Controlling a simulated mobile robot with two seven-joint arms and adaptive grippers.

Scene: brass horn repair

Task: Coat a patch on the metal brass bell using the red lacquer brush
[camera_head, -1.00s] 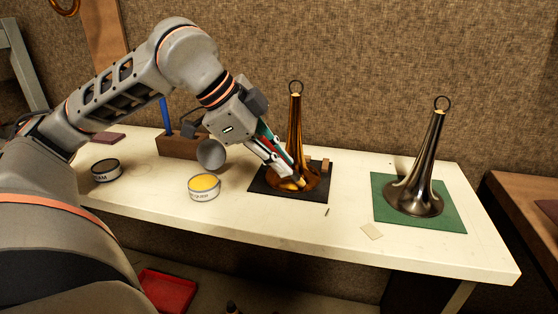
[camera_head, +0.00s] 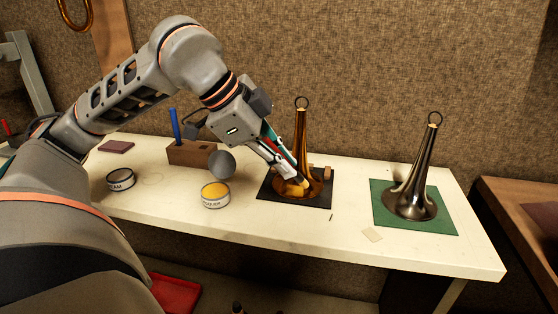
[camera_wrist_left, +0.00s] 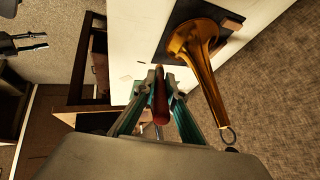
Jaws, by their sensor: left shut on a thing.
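The brass bell (camera_head: 301,140) stands flared end down on a black mat (camera_head: 317,201), its narrow end with a ring pointing up. It also shows in the left wrist view (camera_wrist_left: 201,58), on the black mat. My left gripper (camera_head: 286,174) is shut on the red lacquer brush, whose red handle shows between the fingers in the left wrist view (camera_wrist_left: 160,103). In the head view the brush tip is at the front left of the bell's flare; I cannot tell whether it touches.
A silver bell (camera_head: 420,180) stands on a green mat (camera_head: 447,222) to the right. An open lacquer tin (camera_head: 215,195) with yellow contents, a dark-topped tin (camera_head: 120,181) and a wooden block (camera_head: 188,153) holding a blue-handled tool stand left. The table's front right is mostly clear.

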